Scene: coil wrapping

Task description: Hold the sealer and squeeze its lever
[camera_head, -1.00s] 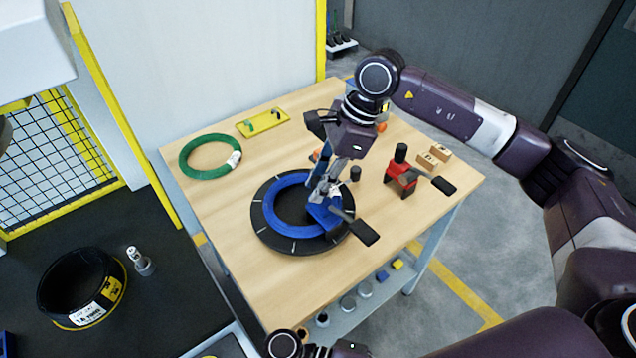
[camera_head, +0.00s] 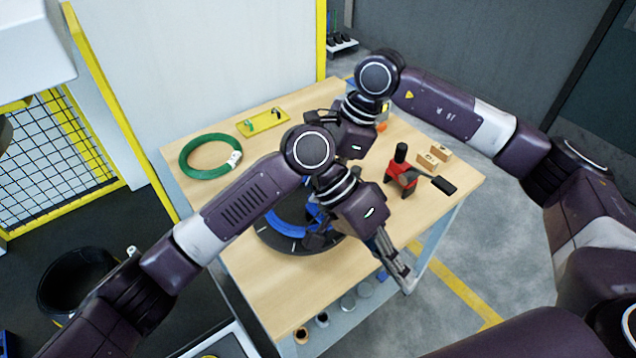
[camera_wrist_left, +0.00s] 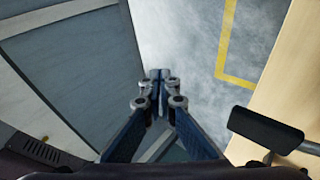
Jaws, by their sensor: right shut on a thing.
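The blue sealer sits at the right side of the blue coil (camera_head: 286,243), almost wholly hidden behind my left arm. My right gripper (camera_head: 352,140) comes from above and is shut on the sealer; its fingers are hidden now. My left gripper (camera_head: 400,271) is in front of it, by the table's front right edge, pointing down and to the right. In the left wrist view my left gripper (camera_wrist_left: 158,78) has its fingertips together with nothing between them. A black lever handle (camera_wrist_left: 265,130) is to the right of its fingers, apart from them; I cannot tell for sure which tool it belongs to.
A red tool (camera_head: 400,175) with a black lever stands to the right on the table (camera_head: 262,282). Small wooden blocks (camera_head: 433,157) are behind it. A green coil (camera_head: 190,170) and a yellow tray (camera_head: 262,122) lie at the back left. Floor is beyond the table's right edge.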

